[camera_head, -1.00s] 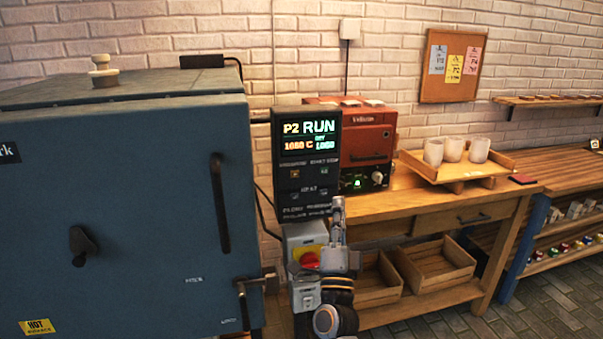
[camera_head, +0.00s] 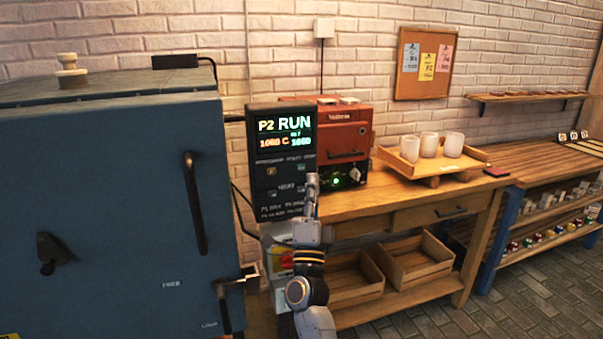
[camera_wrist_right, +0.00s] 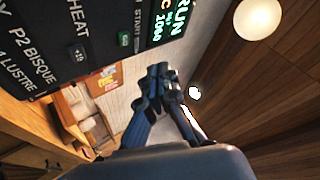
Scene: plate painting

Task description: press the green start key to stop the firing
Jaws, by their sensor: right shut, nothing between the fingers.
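The dark controller panel (camera_head: 267,187) hangs at the right side of the blue kiln. Its screen (camera_head: 286,134) is lit and reads P2 RUN with temperature figures. In the right wrist view the panel lies sideways at upper left, and the small green start key (camera_wrist_right: 124,39) shows beside the START label. My right gripper (camera_head: 312,182) is shut and empty, pointing up at the panel's right edge, below the screen. In the wrist view its fingertips (camera_wrist_right: 160,71) are to the right of and below the green key, apart from it in the picture. My left gripper is not in view.
The blue kiln (camera_head: 100,200) with a black handle (camera_head: 194,203) fills the left. A red oven-like unit (camera_head: 346,135) stands on the wooden bench behind my gripper. A tray (camera_head: 470,158) of cups and open wooden crates (camera_head: 420,262) are to the right.

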